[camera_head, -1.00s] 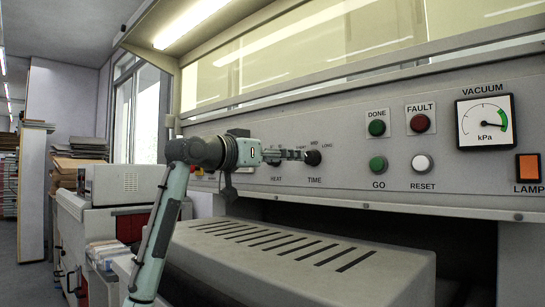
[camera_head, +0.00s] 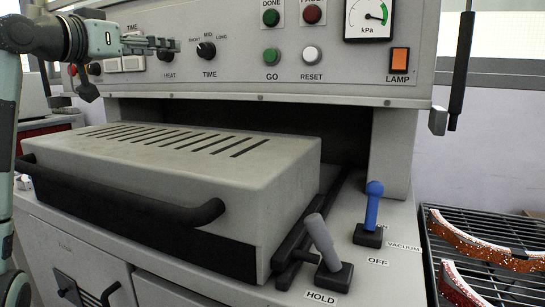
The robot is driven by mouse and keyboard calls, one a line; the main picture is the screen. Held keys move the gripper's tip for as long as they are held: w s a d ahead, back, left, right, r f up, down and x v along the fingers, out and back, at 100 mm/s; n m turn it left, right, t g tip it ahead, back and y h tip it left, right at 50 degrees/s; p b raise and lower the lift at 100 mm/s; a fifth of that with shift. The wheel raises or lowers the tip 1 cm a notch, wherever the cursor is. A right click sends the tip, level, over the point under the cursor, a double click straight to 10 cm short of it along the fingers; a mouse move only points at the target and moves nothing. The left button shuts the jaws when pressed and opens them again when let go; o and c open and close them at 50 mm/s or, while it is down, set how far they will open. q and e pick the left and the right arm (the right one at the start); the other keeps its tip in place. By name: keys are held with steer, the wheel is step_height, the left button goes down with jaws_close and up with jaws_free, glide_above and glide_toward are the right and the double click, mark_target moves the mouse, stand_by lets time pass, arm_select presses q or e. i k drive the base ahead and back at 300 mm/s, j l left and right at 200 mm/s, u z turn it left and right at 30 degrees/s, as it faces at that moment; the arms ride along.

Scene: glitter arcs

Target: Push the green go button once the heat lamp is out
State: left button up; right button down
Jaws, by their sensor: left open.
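The green GO button (camera_head: 271,56) is on the grey control panel (camera_head: 350,75), left of the white RESET button (camera_head: 312,54). No lamp marked as a heat lamp is clear. A dark HEAT control (camera_head: 166,54) shows partly behind my left gripper (camera_head: 176,44), with its label below. An orange square marked LAMP (camera_head: 400,60) looks bright at the panel's right. My left gripper is open, empty and sideways in front of the HEAT control, well left of the GO button. My right gripper is not in view.
A black TIME knob (camera_head: 206,50) lies between my gripper and GO. Below the panel, a slotted grey drawer (camera_head: 130,165) with a black handle (camera_head: 130,205) sticks out. Grey HOLD (camera_head: 322,245) and blue VACUUM (camera_head: 372,210) levers stand right. A rack (camera_head: 500,235) holds glittery arcs.

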mark_target(270, 56)
steer(key=k+j, duration=0.25)
steer(key=k, duration=0.2)
steer(key=k+j, duration=0.25)
steer(key=k, duration=0.2)
